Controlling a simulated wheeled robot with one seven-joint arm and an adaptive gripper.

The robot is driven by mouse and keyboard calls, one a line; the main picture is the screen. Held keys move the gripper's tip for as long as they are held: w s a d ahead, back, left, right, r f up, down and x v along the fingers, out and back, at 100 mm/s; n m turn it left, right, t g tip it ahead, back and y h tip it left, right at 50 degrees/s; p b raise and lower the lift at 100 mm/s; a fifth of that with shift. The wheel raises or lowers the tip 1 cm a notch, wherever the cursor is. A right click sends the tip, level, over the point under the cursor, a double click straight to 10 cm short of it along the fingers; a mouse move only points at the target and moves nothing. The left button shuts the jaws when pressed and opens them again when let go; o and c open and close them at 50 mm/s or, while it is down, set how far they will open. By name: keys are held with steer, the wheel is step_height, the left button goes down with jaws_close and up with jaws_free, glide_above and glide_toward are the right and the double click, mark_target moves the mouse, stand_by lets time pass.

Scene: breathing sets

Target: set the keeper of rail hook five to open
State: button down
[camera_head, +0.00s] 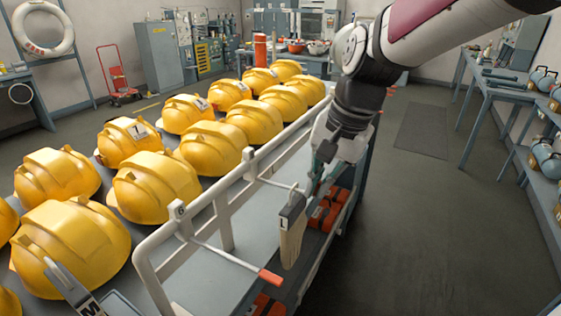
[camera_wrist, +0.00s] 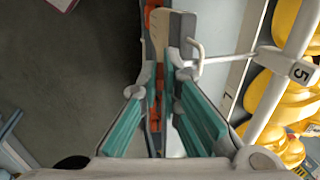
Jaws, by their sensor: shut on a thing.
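Rail hook five (camera_wrist: 240,58) is a white rod from the white rail, with the mark 5 (camera_wrist: 302,72) beside it in the wrist view. It ends in a bent tip close to my gripper (camera_wrist: 162,80). In the head view this hook (camera_head: 272,183) reaches toward my gripper (camera_head: 314,188).
Another hook with an orange tip (camera_head: 270,277) juts from the rail (camera_head: 228,225) nearer the camera. Several yellow helmets (camera_head: 155,187) stand on the trolley's left side. Orange items (camera_head: 325,215) lie on a shelf below. Open floor (camera_head: 420,230) is to the right.

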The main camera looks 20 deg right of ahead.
steer(key=f+t+y+b, duration=0.1)
steer(key=t+y+b, duration=0.2)
steer(key=b, duration=0.5)
steer(key=s+d+f+t+y+b, duration=0.1)
steer(key=t+y+b, duration=0.2)
steer(key=b, duration=0.6)
steer(key=f+t+y+b, duration=0.1)
steer(key=t+y+b, duration=0.2)
steer(key=b, duration=0.6)
steer(key=shift+s+d+f, duration=0.1)
steer(key=shift+s+d, duration=0.25)
steer(key=shift+d, duration=0.05)
steer(key=shift+t+y+b, duration=0.6)
steer(key=shift+b, duration=0.5)
steer(key=c, duration=1.8)
jaws_free()
steer(key=v, duration=1.2)
